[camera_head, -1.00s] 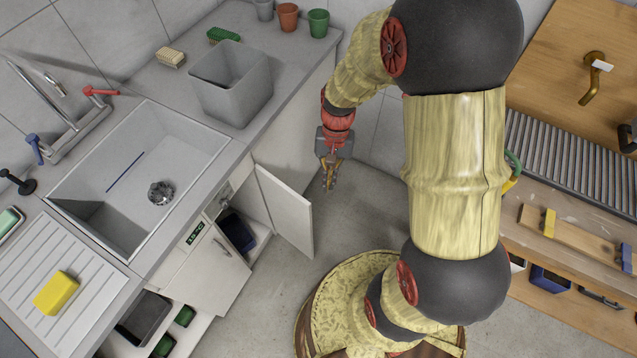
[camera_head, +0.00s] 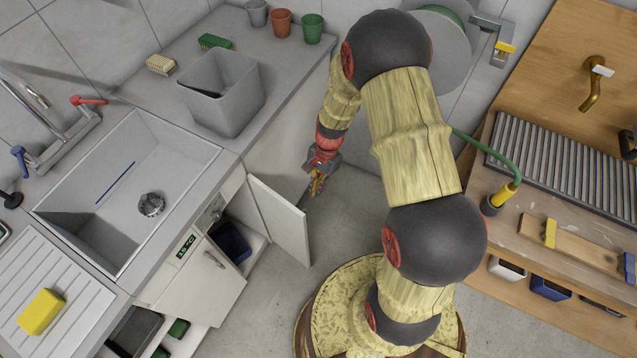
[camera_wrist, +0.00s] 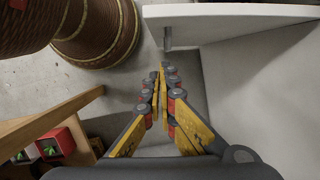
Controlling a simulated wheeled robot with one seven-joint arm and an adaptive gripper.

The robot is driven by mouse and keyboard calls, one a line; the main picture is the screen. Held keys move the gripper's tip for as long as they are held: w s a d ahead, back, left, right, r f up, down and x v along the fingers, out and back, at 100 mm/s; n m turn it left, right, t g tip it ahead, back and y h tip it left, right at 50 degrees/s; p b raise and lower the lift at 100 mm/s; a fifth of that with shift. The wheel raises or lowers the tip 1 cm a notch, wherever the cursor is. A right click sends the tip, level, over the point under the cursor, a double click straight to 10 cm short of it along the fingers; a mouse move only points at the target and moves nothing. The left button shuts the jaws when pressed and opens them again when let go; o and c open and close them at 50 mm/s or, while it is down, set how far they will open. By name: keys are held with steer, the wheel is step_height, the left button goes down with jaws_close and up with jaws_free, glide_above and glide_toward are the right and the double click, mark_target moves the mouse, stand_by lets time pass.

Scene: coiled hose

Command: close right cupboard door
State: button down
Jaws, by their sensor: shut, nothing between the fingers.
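The right cupboard door (camera_head: 280,222) is a white panel under the counter, swung open into the room. Its top edge (camera_wrist: 235,12) and grey handle (camera_wrist: 167,38) show at the upper part of the wrist view. My gripper (camera_head: 317,188) is shut and empty, just beyond the door's free edge on the side toward the back counter, apart from the door as far as I can tell. In the wrist view the closed yellow fingers (camera_wrist: 163,75) point toward the door's handle end, with a gap between.
A dark blue bin (camera_head: 232,243) stands in the open cupboard. The grey counter with the sink (camera_head: 140,190) runs above. A wooden workbench (camera_head: 535,220) stands at right. Grey floor near the door is clear.

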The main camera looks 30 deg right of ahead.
steer(key=a+f, duration=0.1)
steer(key=s+a+f+b, duration=0.1)
steer(key=a, duration=0.1)
steer(key=s+a+f, duration=0.1)
steer(key=shift+s+a+f+b, duration=0.15)
steer(key=shift+a+b, duration=0.1)
steer(key=shift+b, duration=0.15)
